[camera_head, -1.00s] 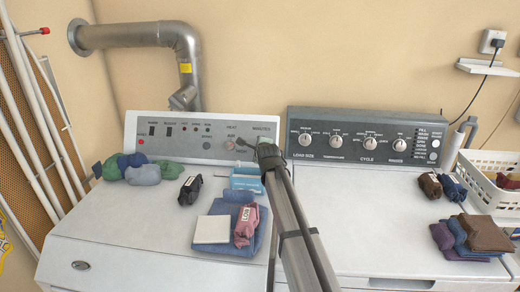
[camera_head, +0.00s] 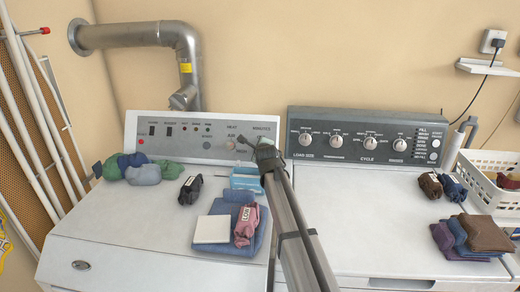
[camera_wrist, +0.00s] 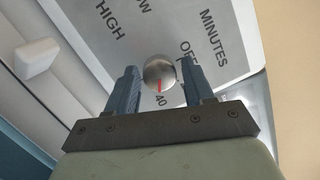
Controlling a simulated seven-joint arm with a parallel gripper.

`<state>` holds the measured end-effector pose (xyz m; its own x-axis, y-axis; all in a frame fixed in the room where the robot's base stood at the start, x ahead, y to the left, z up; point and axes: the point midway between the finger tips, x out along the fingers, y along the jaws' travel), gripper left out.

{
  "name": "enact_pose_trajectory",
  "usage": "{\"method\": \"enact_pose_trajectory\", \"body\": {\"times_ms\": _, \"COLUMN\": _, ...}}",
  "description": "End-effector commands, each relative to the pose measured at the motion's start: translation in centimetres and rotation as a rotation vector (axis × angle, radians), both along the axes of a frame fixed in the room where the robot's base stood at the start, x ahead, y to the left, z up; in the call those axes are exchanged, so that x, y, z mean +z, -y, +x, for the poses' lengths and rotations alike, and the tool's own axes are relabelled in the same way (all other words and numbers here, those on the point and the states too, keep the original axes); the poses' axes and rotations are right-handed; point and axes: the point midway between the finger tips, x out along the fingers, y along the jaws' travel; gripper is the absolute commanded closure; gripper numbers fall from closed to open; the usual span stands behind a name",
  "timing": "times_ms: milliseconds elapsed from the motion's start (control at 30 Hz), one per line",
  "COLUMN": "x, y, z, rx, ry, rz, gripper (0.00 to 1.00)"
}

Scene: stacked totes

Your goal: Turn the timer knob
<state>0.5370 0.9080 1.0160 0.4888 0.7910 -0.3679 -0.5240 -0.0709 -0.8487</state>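The timer knob (camera_wrist: 160,70) is a small round silver knob with a red pointer line. It sits on the light grey panel near the printed words MINUTES and OFF and the number 40. The pointer is toward the 40 in the wrist view. My gripper (camera_wrist: 157,66) is open, with one blue-grey finger on each side of the knob. The right finger looks close to the knob; a gap shows at the left finger. I cannot tell whether either touches. In the head view my gripper (camera_head: 256,146) is at the right part of the dryer panel (camera_head: 150,118) and hides the knob.
Folded cloths (camera_head: 240,244), a white square (camera_head: 212,229) and a blue box (camera_head: 245,171) lie on the dryer top below my gripper. A dark control panel (camera_head: 320,120) with several knobs stands to the right. A white basket (camera_head: 495,195) is at the far right.

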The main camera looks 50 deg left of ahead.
Motion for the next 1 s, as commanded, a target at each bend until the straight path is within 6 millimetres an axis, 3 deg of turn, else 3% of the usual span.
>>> {"method": "enact_pose_trajectory", "body": {"times_ms": 133, "x": -0.1, "y": 0.0, "z": 0.0, "rx": 0.000, "ry": -0.001, "rz": -0.001, "gripper": 0.34}}
{"method": "enact_pose_trajectory", "body": {"times_ms": 567, "x": 0.2, "y": 0.6, "z": -0.4, "rx": 0.000, "ry": -0.002, "rz": -0.001, "gripper": 0.34}}
{"method": "enact_pose_trajectory", "body": {"times_ms": 767, "x": 1.0, "y": 2.5, "z": -1.6, "rx": 0.000, "ry": -0.002, "rz": -0.001, "gripper": 0.34}}
{"method": "enact_pose_trajectory", "body": {"times_ms": 1000, "x": 2.5, "y": 6.0, "z": -3.7, "rx": 0.000, "ry": -0.001, "rz": -0.001, "gripper": 0.34}}
